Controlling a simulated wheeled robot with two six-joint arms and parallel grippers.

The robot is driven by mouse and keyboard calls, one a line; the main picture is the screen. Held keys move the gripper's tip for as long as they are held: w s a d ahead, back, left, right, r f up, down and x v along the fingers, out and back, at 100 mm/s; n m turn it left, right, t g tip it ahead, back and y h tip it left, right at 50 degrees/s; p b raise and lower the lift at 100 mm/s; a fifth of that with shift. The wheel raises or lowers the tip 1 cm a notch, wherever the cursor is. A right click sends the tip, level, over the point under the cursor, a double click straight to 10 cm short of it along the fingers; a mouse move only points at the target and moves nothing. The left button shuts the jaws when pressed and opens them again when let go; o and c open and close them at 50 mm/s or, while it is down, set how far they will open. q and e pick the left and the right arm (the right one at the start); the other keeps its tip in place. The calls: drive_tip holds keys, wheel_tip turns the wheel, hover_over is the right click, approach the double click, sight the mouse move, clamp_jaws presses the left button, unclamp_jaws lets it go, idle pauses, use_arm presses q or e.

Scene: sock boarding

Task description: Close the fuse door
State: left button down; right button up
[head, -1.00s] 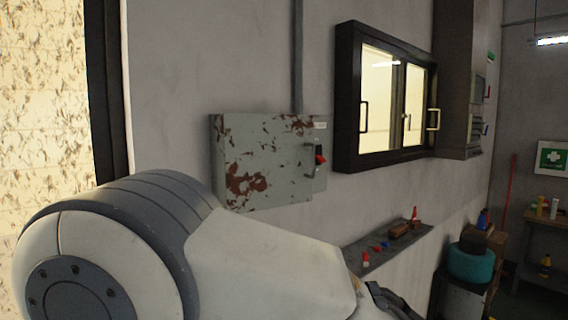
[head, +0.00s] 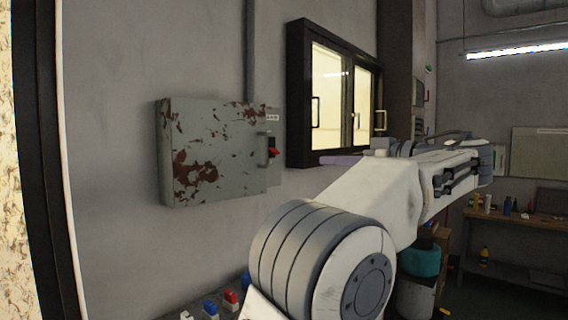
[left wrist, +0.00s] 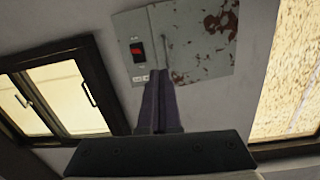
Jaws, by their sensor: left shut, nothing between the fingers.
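The fuse box (head: 215,160) is a grey, rust-patched metal box on the wall, left of centre in the head view. Its fuse door (head: 200,140) looks flat against the box; no inside shows. A handle (head: 262,150) and a red switch (head: 273,152) are at its right side. The left wrist view shows the fuse door (left wrist: 207,42) upside down, with the red switch (left wrist: 138,50) beside it. My left gripper (head: 328,160) is shut and empty, right of the box in the head view. Its fingertips (left wrist: 159,74) overlap the box's edge in the wrist view; contact cannot be told.
A dark-framed window (head: 335,95) with handles is right of the box. A shelf with small blue and red items (head: 220,302) is below. A workbench (head: 520,225) stands at the far right, and a teal object (head: 422,262) is behind my arm.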

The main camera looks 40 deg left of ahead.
use_arm(q)
drive_tip(key=a+r+n+g+p, duration=0.1)
drive_tip(key=a+p, duration=0.4)
drive_tip(key=a, duration=0.9)
drive_tip(key=shift+w+a+y, duration=0.2)
drive_tip(key=shift+a+y, duration=0.05)
drive_tip(key=shift+y, duration=0.05)
use_arm(e)
wheel_tip(320, 180, up, 5)
drive_tip(key=shift+r, duration=0.1)
use_arm(q)
drive_tip(key=shift+r, duration=0.1)
